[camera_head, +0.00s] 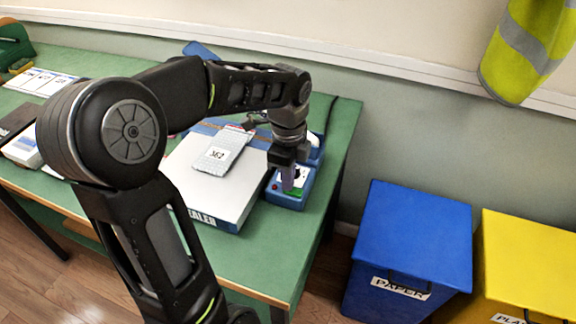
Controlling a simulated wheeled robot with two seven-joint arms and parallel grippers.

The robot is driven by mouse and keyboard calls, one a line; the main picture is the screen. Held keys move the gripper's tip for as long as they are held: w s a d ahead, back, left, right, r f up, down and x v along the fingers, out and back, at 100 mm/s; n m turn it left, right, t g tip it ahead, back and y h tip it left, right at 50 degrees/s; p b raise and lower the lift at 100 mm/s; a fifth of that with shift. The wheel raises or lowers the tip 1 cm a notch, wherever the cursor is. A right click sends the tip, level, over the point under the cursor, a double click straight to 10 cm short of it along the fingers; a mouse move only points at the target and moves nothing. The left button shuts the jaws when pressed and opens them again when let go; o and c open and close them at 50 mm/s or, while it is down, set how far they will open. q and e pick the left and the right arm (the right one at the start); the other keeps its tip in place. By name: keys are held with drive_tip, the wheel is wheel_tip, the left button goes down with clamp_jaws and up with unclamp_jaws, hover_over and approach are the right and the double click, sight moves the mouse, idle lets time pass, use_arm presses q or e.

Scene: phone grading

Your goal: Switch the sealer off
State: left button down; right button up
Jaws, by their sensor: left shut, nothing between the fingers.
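The sealer (212,222) is a blue machine with a pale flat top, on the right part of the green table, with "SEALER" lettering partly visible on its front. A blue switch box (286,201) at its right side has a red spot and a green part on top. My left gripper (291,188) is shut and empty, pointing down at the green part of the box. I cannot tell whether the fingertips touch it. The gripper hides part of the box top. My right gripper is not in view.
A sachet or phone bag labelled 362 (219,152) lies on the sealer top. The green table (343,124) is clear to the right edge. A blue PAPER bin (413,235) and a yellow bin (530,262) stand on the floor at right. Papers (42,82) lie at left.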

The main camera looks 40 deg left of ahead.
use_arm(q)
drive_tip(key=shift+f, duration=0.2)
drive_tip(key=shift+s+f, duration=0.1)
drive_tip(key=shift+f, duration=0.1)
drive_tip(key=shift+d, duration=0.15)
drive_tip(key=shift+d+r, duration=0.1)
drive_tip(key=shift+d, duration=0.25)
drive_tip(key=shift+w+d+r, duration=0.1)
drive_tip(key=shift+w+d, duration=0.15)
drive_tip(key=shift+w, duration=0.05)
drive_tip(key=shift+r, duration=0.1)
